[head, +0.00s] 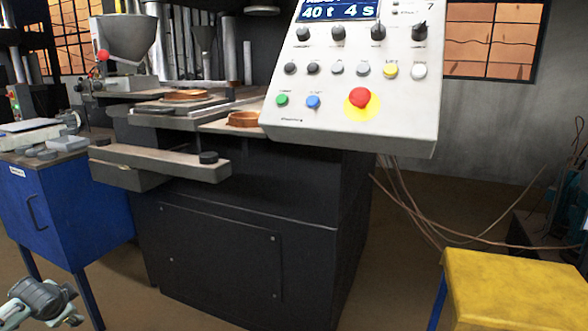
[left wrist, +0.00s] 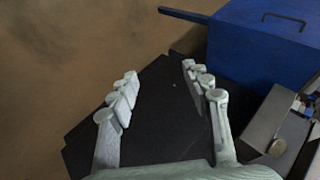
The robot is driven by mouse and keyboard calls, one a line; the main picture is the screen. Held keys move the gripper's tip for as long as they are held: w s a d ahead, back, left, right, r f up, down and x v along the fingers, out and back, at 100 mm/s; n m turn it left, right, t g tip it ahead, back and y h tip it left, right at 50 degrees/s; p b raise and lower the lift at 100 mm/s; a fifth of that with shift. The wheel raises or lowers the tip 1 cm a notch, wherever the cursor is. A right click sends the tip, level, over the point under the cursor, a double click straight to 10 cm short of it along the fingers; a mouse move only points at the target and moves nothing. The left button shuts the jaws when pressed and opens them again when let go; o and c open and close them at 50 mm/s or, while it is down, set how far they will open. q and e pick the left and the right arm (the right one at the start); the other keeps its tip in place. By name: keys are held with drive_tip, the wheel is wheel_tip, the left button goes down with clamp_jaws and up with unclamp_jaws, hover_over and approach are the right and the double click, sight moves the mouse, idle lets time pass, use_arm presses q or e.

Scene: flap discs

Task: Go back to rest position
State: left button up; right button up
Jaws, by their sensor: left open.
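My left gripper (left wrist: 160,74) shows in the left wrist view with its two pale fingers spread apart and nothing between them. Behind the fingers are a dark flat surface and the brown floor. In the head view a grey and pale part of my left arm shows at the bottom left corner, low and in front of the blue cabinet (head: 75,205); the fingers are not clear there. My right gripper is in neither view.
The dark press machine (head: 240,240) stands ahead with its control panel (head: 350,110). Brown rings (head: 245,119) lie on its table. A yellow-topped stool (head: 515,285) stands at the right. The blue cabinet also shows in the left wrist view (left wrist: 262,55).

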use_arm(q)
drive_tip(key=s+a+f+m+g+y, duration=0.1)
drive_tip(key=s+a+f, duration=0.2)
drive_tip(key=s+f, duration=0.55)
drive_tip(key=s+a+f+g+y, duration=0.15)
drive_tip(key=s+a+f, duration=0.35)
drive_tip(key=s, duration=0.7)
drive_tip(key=s+d+f+n+g+h, duration=0.1)
drive_tip(key=s+d+f+h, duration=0.15)
drive_tip(key=d+f, duration=0.55)
drive_tip(key=s+d+f+n+h, duration=0.1)
drive_tip(key=s+d+f, duration=0.4)
drive_tip(key=d, duration=0.6)
drive_tip(key=d+f+n+h, duration=0.1)
drive_tip(key=d+f, duration=0.2)
drive_tip(key=d, duration=0.7)
drive_tip(key=s+d+f+n+h, duration=0.1)
drive_tip(key=d+f+h, duration=0.1)
drive_tip(key=d, duration=0.8)
drive_tip(key=shift+s+f+g, duration=0.2)
drive_tip(key=shift+f+g, duration=0.25)
drive_tip(key=shift+f, duration=0.3)
